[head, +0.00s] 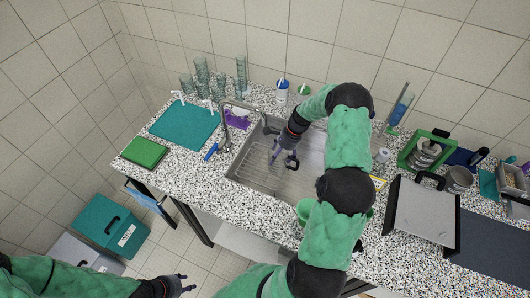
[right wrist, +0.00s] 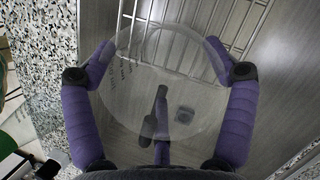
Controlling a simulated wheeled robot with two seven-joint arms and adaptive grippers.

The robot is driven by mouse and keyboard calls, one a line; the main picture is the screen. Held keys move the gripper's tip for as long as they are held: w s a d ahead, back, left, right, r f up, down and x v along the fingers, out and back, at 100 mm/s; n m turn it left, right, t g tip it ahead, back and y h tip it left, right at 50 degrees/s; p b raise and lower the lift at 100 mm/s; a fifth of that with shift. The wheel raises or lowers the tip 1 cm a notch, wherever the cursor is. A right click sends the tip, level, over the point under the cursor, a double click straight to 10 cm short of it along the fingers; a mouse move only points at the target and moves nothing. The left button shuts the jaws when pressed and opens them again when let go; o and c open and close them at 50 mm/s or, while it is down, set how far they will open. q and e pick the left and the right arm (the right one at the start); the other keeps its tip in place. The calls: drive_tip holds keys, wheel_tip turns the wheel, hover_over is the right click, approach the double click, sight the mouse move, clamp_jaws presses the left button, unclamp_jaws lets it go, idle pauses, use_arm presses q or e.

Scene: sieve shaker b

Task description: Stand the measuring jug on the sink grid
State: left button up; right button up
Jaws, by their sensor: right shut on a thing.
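The measuring jug (right wrist: 150,85) is clear, with faint markings on its side. In the head view my right gripper (head: 283,160) is down over the sink, and the clear jug is hard to make out there. The sink grid (head: 258,167) is a set of metal rods in the basin; its rods (right wrist: 225,20) also show beyond the jug. I cannot tell whether the jug touches it. My left gripper (head: 181,284) is empty, its fingers apart, low at the front left.
The tap (head: 226,108) stands at the sink's left rim. A teal mat (head: 185,124) and a green board (head: 145,151) lie left. A green cup (head: 304,210) is near the sink's front edge.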

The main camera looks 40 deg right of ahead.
sight(271, 153)
drive_tip(key=w, duration=0.1)
drive_tip(key=w+a, duration=0.1)
drive_tip(key=w, duration=0.1)
drive_tip(key=shift+a, duration=0.25)
drive_tip(key=w, duration=0.1)
drive_tip(key=w+a+f, duration=0.1)
drive_tip(key=shift+w+a+f+p, duration=0.15)
drive_tip(key=shift+w+f+p, duration=0.15)
drive_tip(key=shift+p, duration=0.1)
drive_tip(key=shift+f, duration=0.15)
drive_tip(key=o, duration=1)
drive_tip(key=shift+r, duration=0.2)
drive_tip(key=v, duration=1.2)
drive_tip(key=shift+b, duration=0.4)
